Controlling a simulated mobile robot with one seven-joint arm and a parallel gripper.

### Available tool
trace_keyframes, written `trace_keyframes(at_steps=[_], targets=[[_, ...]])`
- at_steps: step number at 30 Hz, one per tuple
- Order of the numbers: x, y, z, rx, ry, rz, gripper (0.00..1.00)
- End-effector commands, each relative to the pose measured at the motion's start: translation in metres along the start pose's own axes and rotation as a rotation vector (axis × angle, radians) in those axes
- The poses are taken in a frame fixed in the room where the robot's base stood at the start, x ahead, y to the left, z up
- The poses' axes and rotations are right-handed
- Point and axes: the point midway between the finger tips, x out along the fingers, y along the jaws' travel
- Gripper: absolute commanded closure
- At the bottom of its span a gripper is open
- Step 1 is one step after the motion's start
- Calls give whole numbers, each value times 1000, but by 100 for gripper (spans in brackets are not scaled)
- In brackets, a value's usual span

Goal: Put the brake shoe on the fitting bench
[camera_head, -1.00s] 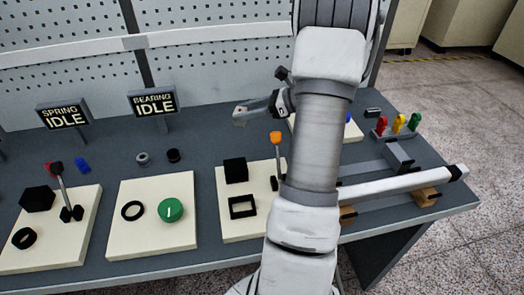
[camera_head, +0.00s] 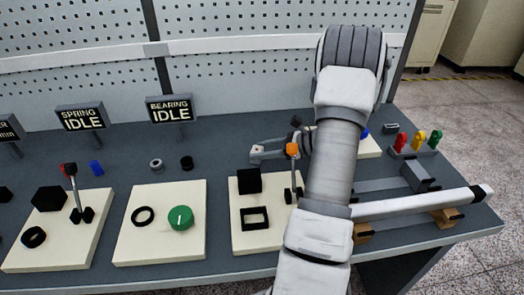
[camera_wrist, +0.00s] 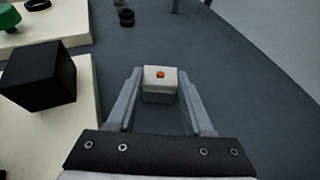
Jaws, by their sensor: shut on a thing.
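A small light grey block with an orange spot on top, which I take for the brake shoe (camera_wrist: 160,86), sits between the fingertips of my gripper (camera_wrist: 158,98) in the wrist view. The fingers are closed on its sides. In the head view my gripper (camera_head: 262,152) is over the dark grey bench (camera_head: 217,215), behind the black cube; my arm hides part of it. I cannot tell whether the block touches the bench top. The bench top also shows bare in the wrist view (camera_wrist: 235,65).
A cream panel (camera_head: 135,240) bears a green knob (camera_head: 180,218). Small rings (camera_head: 156,165) lie behind it. A white bar (camera_head: 415,203) rests on wooden blocks at right.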

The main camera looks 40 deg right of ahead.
Motion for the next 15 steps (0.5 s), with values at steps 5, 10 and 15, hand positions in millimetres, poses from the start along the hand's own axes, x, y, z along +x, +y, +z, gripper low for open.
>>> trace_keyframes(at_steps=[5,10,15], targets=[[1,0,-2,0,0,0,100],[1,0,-2,0,0,0,31],[1,0,-2,0,0,1,19]])
